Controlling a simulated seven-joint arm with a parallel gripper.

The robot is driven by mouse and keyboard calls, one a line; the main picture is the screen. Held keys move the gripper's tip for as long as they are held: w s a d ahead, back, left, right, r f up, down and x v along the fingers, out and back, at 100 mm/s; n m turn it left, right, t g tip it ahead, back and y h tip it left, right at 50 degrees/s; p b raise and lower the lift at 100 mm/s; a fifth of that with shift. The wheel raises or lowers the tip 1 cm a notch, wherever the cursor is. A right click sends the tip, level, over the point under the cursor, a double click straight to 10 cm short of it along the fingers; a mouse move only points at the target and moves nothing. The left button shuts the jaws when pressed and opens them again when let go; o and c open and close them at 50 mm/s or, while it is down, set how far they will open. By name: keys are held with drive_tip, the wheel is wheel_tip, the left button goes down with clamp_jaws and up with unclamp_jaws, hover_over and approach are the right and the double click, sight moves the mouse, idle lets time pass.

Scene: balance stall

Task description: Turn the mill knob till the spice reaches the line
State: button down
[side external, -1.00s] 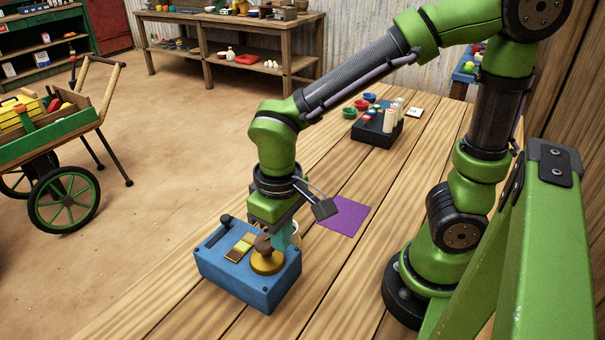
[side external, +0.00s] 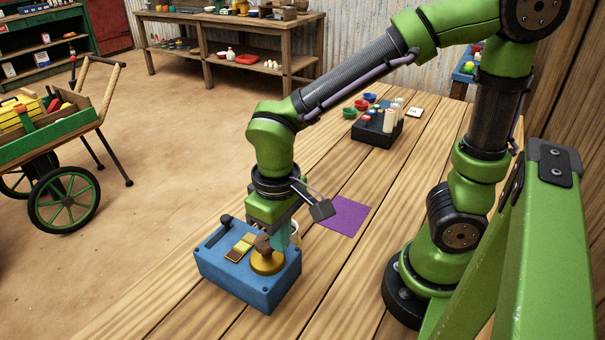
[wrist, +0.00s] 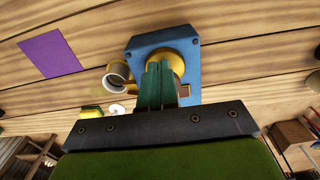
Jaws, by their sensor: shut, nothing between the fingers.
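A blue box (side external: 228,273) stands on the wooden table with a round gold knob (side external: 267,263) on its top; a brown piece (side external: 263,243) sits on the knob. My gripper (side external: 283,238) points down beside the knob, its teal fingers closed together with nothing between them. In the wrist view the shut fingers (wrist: 156,85) cover part of the gold knob (wrist: 178,64). A pale cup (wrist: 117,74) is beside the box, mostly hidden behind my gripper in the side view. I cannot see the spice level or a line.
The box top also carries a row of yellow-to-brown patches (side external: 240,247) and a black lever (side external: 219,231). A purple square (side external: 344,215) lies flat on the table behind. Bare planks lie between.

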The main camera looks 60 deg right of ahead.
drive_tip(key=shift+s+a+f+n, duration=0.3)
drive_tip(key=shift+s+a+f, duration=0.05)
drive_tip(key=shift+f, duration=0.25)
wheel_tip(320, 180, up, 6)
drive_tip(key=shift+r, duration=0.15)
idle(0.4)
drive_tip(key=shift+d, duration=0.1)
